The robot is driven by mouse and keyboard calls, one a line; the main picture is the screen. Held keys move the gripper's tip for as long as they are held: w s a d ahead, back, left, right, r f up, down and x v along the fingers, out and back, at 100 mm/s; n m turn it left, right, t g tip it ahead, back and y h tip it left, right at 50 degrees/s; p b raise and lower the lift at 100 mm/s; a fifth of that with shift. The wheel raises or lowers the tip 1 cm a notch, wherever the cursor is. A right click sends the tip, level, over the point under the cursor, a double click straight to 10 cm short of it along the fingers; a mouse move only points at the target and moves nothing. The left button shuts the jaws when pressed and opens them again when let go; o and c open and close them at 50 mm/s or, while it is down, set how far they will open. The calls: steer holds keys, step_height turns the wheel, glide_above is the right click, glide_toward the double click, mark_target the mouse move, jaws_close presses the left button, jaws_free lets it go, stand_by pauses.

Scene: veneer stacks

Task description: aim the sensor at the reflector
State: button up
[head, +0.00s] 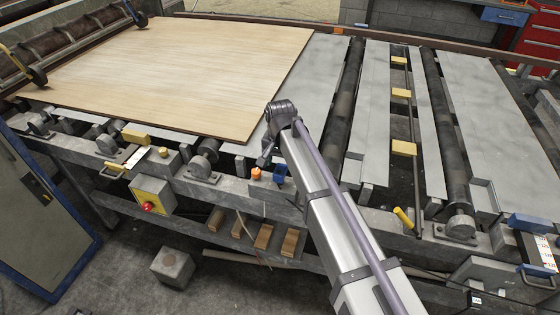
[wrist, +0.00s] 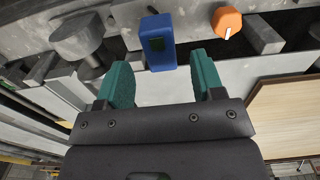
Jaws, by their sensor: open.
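A small blue block (head: 280,172), which looks like the sensor, stands on the front rail of the grey machine. In the wrist view the blue block (wrist: 155,28) has a dark face towards me. My gripper (wrist: 159,75) is open, its two teal fingers apart and nothing held between them. The block lies just beyond the fingertips, roughly in line with the gap. In the head view my gripper (head: 266,158) is small and partly hidden by my arm, close to the block. I cannot pick out the reflector with certainty in either view.
An orange knob (head: 256,173) with a white mark sits left of the block; in the wrist view the knob (wrist: 227,21) is right of it. A wide veneer sheet (head: 175,65) lies behind left. A red button on a yellow box (head: 150,203) is at the front.

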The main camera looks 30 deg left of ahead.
mark_target(281, 170)
step_height(281, 170, up, 7)
steer(key=p, duration=0.5)
steer(key=shift+f, duration=0.15)
steer(key=s+d+m, duration=0.1)
steer(key=s+d, duration=0.1)
steer(key=d, duration=1.5)
steer(key=s+d, duration=0.3)
steer(key=d, duration=1.4)
steer(key=s+d+m, duration=0.1)
steer(key=s+d, duration=0.2)
steer(key=d, duration=1.4)
steer(key=shift+m, duration=0.3)
